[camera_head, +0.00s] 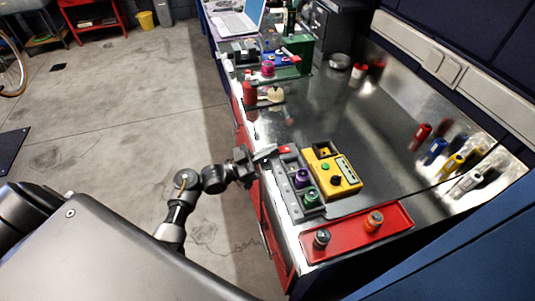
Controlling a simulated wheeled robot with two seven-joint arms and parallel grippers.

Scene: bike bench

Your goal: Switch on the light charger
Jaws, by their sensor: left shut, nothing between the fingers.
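A yellow box (347,189) stands on the metal bench, with a green button, a dark knob and a pale panel on top. I take it for the light charger, but cannot be sure. Left of it and close against it is a grey holder (292,178) with a purple-topped piece (302,178) and a green-topped piece (311,197) in it. A small red part (285,150) is at its far end. My left gripper (272,153) is shut and empty, its tips beside this red part; I cannot tell whether they touch. My right gripper is not in view.
A red tray (345,239) with a dark round piece (321,239) and an orange one (374,221) lies at the near edge. Bottles and a laptop (240,20) are farther off. The bench middle is clear.

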